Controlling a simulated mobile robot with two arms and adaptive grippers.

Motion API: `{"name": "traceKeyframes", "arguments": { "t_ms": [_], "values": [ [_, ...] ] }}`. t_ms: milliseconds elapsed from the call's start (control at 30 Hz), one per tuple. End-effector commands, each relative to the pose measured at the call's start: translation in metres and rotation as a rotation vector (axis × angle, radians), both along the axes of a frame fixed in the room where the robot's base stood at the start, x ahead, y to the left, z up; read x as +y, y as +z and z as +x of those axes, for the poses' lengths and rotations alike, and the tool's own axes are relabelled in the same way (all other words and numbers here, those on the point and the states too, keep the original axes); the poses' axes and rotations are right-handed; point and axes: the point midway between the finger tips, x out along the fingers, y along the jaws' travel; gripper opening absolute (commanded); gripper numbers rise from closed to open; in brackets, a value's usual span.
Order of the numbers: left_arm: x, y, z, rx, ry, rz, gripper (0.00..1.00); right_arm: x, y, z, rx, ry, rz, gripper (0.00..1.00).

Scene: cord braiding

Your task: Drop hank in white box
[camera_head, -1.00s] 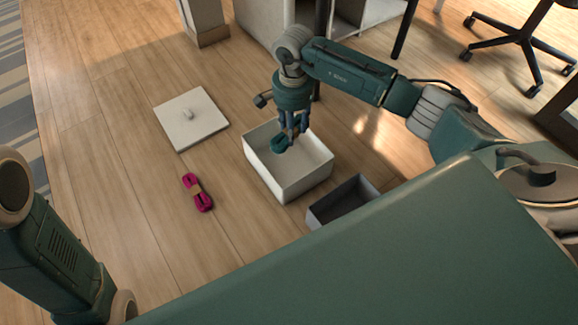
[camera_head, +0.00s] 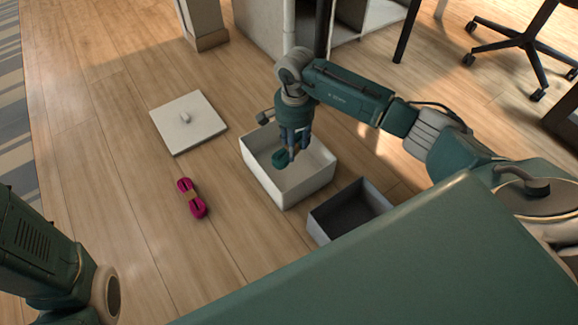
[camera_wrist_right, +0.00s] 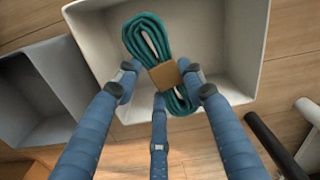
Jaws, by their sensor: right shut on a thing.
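The white box (camera_head: 297,188) stands open on the floor in the head view. It also fills the upper part of the right wrist view (camera_wrist_right: 246,40). My right gripper (camera_head: 290,157) is over the box and shut on a teal hank (camera_wrist_right: 150,37) with a tan band. In the right wrist view the fingers of my right gripper (camera_wrist_right: 163,88) close around the hank at its band. The hank also shows in the head view (camera_head: 279,159), at or just inside the box opening; whether it touches the bottom I cannot tell. My left gripper is out of view.
A grey box (camera_head: 350,209) stands open, right of the white box. An office chair (camera_head: 520,45) is far right.

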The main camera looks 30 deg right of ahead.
Motion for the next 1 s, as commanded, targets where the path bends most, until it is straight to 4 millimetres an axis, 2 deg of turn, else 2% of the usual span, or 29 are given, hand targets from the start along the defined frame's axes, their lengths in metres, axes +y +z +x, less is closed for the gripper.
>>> {"name": "traceKeyframes", "arguments": {
  "t_ms": [33, 67, 167, 433, 567, 667, 1000],
  "values": [
    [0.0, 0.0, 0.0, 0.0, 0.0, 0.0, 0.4, 0.0, 0.0, 0.0, 0.0, 0.0, 0.0, 0.12],
    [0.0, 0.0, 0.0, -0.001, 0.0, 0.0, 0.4, 0.0, 0.0, 0.0, 0.0, 0.0, 0.0, 0.44],
    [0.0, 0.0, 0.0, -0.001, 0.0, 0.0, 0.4, 0.0, 0.0, 0.0, 0.0, 0.0, 0.0, 0.62],
    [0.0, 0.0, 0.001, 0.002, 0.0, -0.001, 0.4, 0.0, 0.0, 0.0, 0.0, 0.0, 0.0, 0.62],
    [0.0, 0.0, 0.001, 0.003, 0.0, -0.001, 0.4, 0.0, 0.009, 0.001, -0.002, 0.0, 0.001, 0.62],
    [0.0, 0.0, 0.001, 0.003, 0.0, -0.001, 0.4, -0.001, 0.025, 0.002, -0.004, -0.001, 0.0, 0.62],
    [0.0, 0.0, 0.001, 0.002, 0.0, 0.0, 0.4, 0.0, 0.095, 0.001, -0.004, 0.001, -0.001, 0.62]
  ]
}}
